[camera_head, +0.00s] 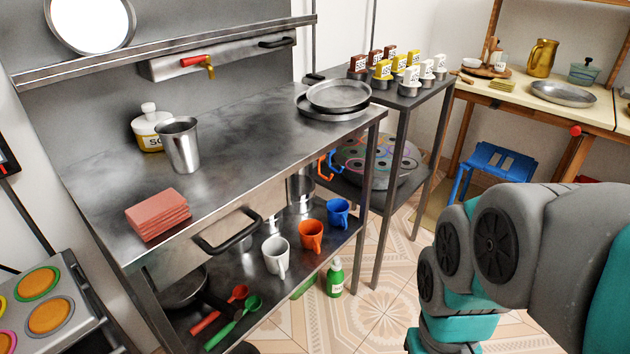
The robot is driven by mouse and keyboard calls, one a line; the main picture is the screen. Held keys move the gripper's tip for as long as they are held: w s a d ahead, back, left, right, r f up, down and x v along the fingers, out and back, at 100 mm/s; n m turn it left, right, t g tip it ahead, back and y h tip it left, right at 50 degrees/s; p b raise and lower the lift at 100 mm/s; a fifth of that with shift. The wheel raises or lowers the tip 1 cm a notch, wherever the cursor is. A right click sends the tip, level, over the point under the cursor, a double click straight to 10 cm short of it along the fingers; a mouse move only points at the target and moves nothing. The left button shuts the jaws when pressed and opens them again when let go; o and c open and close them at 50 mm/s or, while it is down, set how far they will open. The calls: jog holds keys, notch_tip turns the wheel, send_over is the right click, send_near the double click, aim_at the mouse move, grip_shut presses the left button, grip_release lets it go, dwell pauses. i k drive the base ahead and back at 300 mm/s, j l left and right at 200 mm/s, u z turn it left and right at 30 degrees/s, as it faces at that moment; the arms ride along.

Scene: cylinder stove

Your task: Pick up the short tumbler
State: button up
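A silver metal tumbler (180,145) stands upright on the steel counter (235,150), in front of a white lidded bottle with a yellow label (149,128). Another shiny metal cylinder (300,187) shows partly under the counter, above the lower shelf; its lower part is hard to make out. I cannot tell from this view whether it is also a tumbler. My grey and teal arm fills the lower right, apart from the counter. My gripper is outside the picture.
Red square blocks (158,214) lie stacked on the counter's front left. Metal plates (338,96) sit at its right end. White, orange and blue mugs (311,236) stand on the lower shelf. A green bottle (335,278) stands near the shelf's right side. Tiled floor (375,310) is open before my arm.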

aim_at(178, 136)
jog(key=j+u, duration=0.2)
jog(key=u, duration=0.95)
